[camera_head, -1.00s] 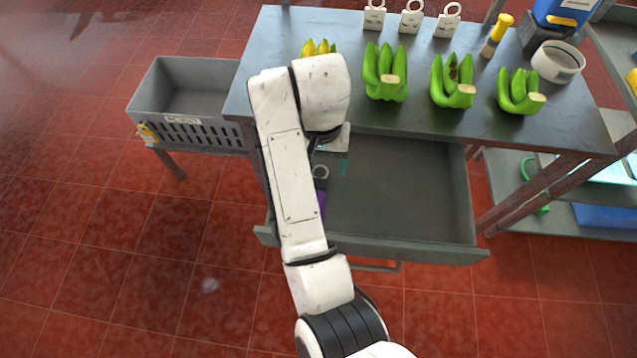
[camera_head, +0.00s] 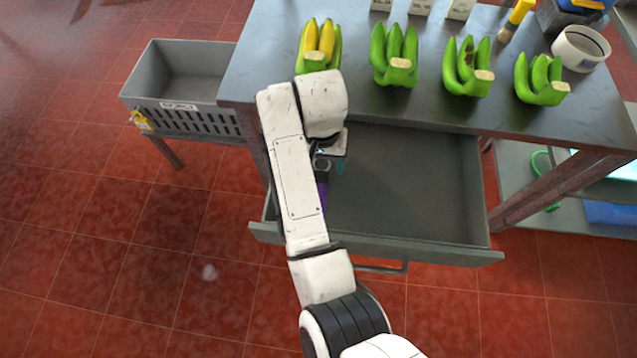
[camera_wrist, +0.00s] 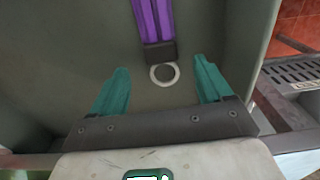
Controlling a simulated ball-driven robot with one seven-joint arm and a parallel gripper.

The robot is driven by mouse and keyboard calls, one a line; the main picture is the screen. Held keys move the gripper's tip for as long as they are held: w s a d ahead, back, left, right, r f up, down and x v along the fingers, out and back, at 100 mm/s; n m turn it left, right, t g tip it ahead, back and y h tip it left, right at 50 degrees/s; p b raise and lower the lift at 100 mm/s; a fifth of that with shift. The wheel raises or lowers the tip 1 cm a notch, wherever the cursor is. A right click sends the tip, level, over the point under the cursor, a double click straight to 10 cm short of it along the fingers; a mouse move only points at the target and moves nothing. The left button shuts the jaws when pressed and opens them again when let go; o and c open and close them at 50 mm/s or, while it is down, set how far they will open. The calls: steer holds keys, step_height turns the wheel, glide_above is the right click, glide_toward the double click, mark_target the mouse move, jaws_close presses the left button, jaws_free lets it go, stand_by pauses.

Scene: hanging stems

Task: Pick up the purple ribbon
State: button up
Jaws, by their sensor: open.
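The purple ribbon (camera_wrist: 153,20) lies in the open drawer, with a dark end piece and a pale ring (camera_wrist: 164,74) at its near end in the wrist view. In the head view only a purple sliver (camera_head: 323,193) shows beside my arm, which hides the rest. My gripper (camera_wrist: 163,80) is open and empty over the drawer. In the wrist view its two teal fingers stand on either side of the ring, apart from it. The height of the fingers above the drawer floor is hard to tell.
The drawer (camera_head: 410,180) is pulled out below a metal table (camera_head: 265,50). Several banana bunches (camera_head: 395,55) stand on the table. A grey basket (camera_head: 185,75) is at the left. The drawer's right part is empty.

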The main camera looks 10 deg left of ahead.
steer(key=shift+w+a+f, duration=0.1)
steer(key=shift+w+f, duration=0.05)
steer(key=shift+f, duration=1.05)
steer(key=shift+w+f, duration=0.1)
steer(key=shift+f, duration=1.05)
steer(key=shift+c, duration=0.4)
steer(key=c, duration=1)
steer(key=shift+r, duration=0.1)
